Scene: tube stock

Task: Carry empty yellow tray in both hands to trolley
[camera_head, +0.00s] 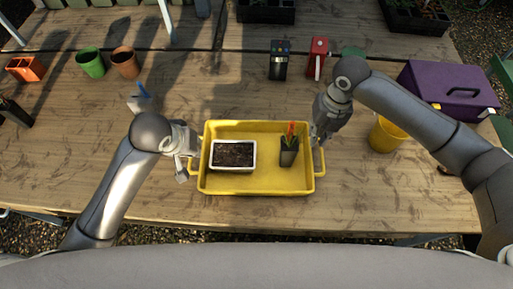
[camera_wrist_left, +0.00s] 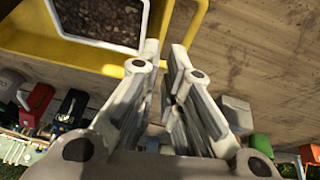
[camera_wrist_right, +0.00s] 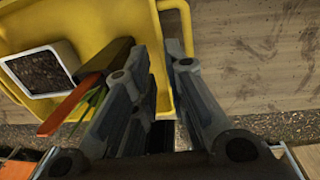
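A yellow tray (camera_head: 262,186) lies on the wooden bench. It is not empty: a white container of dark soil (camera_head: 233,155) sits in its left half. A small dark pot (camera_head: 288,157) with a green plant and an orange piece stands in its right half. My left gripper (camera_head: 187,168) is at the tray's left end; its fingers (camera_wrist_left: 165,48) are apart beside the yellow handle (camera_wrist_left: 190,35). My right gripper (camera_head: 319,138) is at the right end; its fingers (camera_wrist_right: 166,45) are apart by the right handle (camera_wrist_right: 186,22). I see no clear grip on either handle. No trolley is recognisable.
A yellow pot (camera_head: 386,135) and a purple box (camera_head: 447,88) stand right of the tray. Green (camera_head: 91,64) and orange-brown (camera_head: 125,63) pots stand back left. A dark item (camera_head: 279,62) and a red item (camera_head: 317,58) stand behind. The bench's front edge is close before the tray.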

